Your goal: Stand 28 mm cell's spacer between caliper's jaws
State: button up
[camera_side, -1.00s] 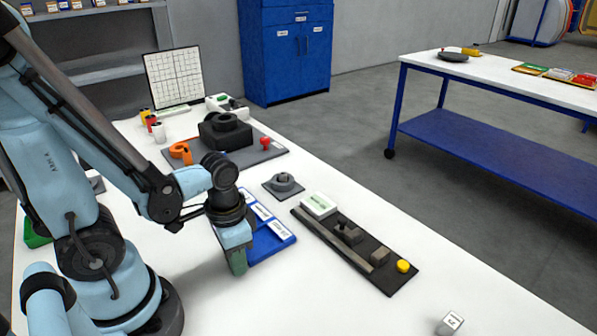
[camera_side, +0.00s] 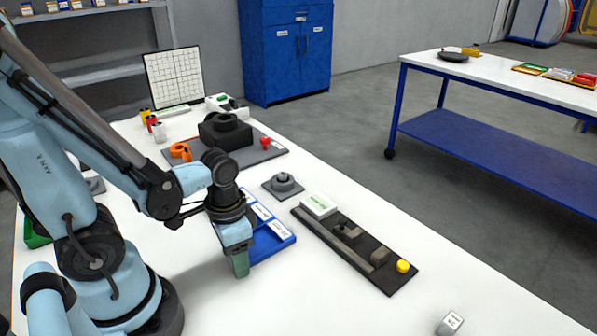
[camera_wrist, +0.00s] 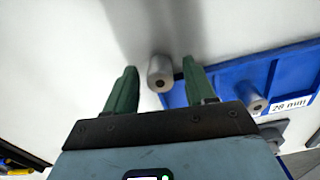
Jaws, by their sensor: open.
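In the wrist view my gripper (camera_wrist: 159,68) is open, with its two green fingers apart. A grey cylindrical spacer (camera_wrist: 161,73) with a dark centre hole shows between the fingertips, beside the blue tray's edge. Another grey spacer (camera_wrist: 255,103) is in the blue tray (camera_wrist: 228,82), beside the label reading 28 mm (camera_wrist: 288,105). In the side view my gripper (camera_side: 240,266) is low at the near left end of the blue tray (camera_side: 279,245); the spacers are hidden there. The caliper (camera_side: 335,251), on a dark base with grey jaw blocks (camera_side: 379,256), lies right of the tray.
A yellow button (camera_side: 403,266) is at the caliper's near end, and a white-and-green display (camera_side: 318,205) at its far end. A round grey fixture (camera_side: 284,183) stands behind. A small labelled block (camera_side: 450,323) lies at front right.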

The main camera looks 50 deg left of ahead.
notch_tip(320, 180, up, 11)
jog(key=shift+r, duration=0.15)
jog(key=shift+o, duration=0.4)
jog(key=w+d+r+n+t, duration=0.1)
jog(key=w+t, duration=0.5)
jog(key=w, duration=0.2)
jog(key=shift+w+t, duration=0.35)
jog(key=shift+t, duration=0.05)
jog(key=shift+w+r, duration=0.2)
jog(key=shift+r, duration=0.05)
jog(key=shift+s, duration=0.1)
jog(key=s+a+f+m+g, duration=0.1)
jog(key=s+g, duration=0.6)
jog(key=s, duration=0.2)
jog(key=shift+f, duration=6.1)
